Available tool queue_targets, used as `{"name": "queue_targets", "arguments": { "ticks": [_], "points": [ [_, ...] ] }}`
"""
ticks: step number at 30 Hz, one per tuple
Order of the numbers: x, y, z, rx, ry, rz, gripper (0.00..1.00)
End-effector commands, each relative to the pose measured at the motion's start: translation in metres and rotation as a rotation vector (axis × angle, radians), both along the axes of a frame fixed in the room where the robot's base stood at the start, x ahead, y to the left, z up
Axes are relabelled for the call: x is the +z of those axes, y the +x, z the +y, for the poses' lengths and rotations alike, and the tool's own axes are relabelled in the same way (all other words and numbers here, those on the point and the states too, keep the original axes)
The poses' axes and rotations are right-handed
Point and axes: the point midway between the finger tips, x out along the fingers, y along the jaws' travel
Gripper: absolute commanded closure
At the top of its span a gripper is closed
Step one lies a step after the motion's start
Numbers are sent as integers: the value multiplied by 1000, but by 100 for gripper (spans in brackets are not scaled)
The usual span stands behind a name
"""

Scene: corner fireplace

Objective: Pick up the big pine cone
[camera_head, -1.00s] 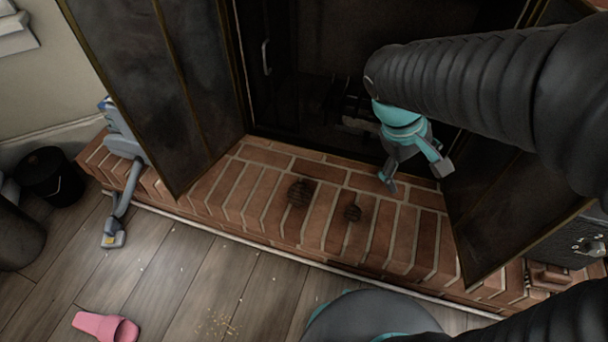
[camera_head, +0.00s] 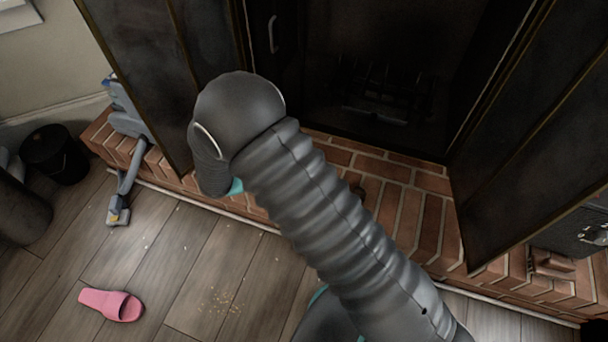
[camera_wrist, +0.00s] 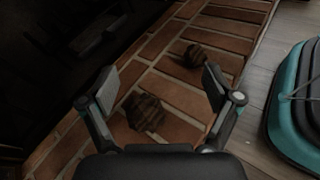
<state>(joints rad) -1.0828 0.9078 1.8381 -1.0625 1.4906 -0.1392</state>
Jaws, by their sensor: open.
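The big pine cone (camera_wrist: 145,112) is brown and lies on the brick hearth in the wrist view, low between my fingers and a little nearer the left one. My gripper (camera_wrist: 159,78) is open and empty above it, with a finger on each side; I cannot tell how high. A smaller pine cone (camera_wrist: 195,56) lies farther off, close to the right fingertip in that picture. In the head view my arm hides the big cone and my gripper.
The brick hearth (camera_head: 421,213) fronts a dark fireplace (camera_head: 385,85) with open doors on the left (camera_head: 150,75) and right (camera_head: 530,150). A grey tool (camera_head: 127,150), a black bucket (camera_head: 55,155) and a pink slipper (camera_head: 111,304) are at left. The wooden floor has free room.

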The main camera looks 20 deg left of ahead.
Motion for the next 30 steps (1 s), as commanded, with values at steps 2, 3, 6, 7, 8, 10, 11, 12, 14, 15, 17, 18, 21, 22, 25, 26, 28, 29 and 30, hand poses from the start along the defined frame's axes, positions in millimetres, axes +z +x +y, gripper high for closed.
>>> {"name": "queue_targets", "arguments": {
  "ticks": [2,3,6,7,8,10,11,12,14,15,17,18,21,22,25,26,28,29,30],
  "points": [
    [-29,-12,22,98,-84,-1,11],
    [-41,-17,32,144,-121,-6,11],
    [-69,-31,53,248,-202,-19,11],
    [-76,-35,58,275,-224,-22,11],
    [-83,-39,63,300,-243,-27,11],
    [-96,-47,72,350,-281,-34,11],
    [-101,-49,75,368,-294,-38,11],
    [-106,-53,78,388,-309,-42,11],
    [-112,-56,82,410,-325,-47,11],
    [-115,-57,83,420,-332,-49,11],
    [-117,-57,83,427,-339,-51,11],
    [-117,-54,82,429,-340,-51,11],
    [-117,-42,75,429,-341,-52,11],
    [-117,-37,72,427,-341,-51,11],
    [-117,-21,62,427,-340,-51,11],
    [-117,-17,59,428,-341,-50,11],
    [-117,-7,54,428,-341,-50,11],
    [-117,-3,52,429,-341,-51,11],
    [-117,1,49,428,-340,-51,11]
  ]
}}
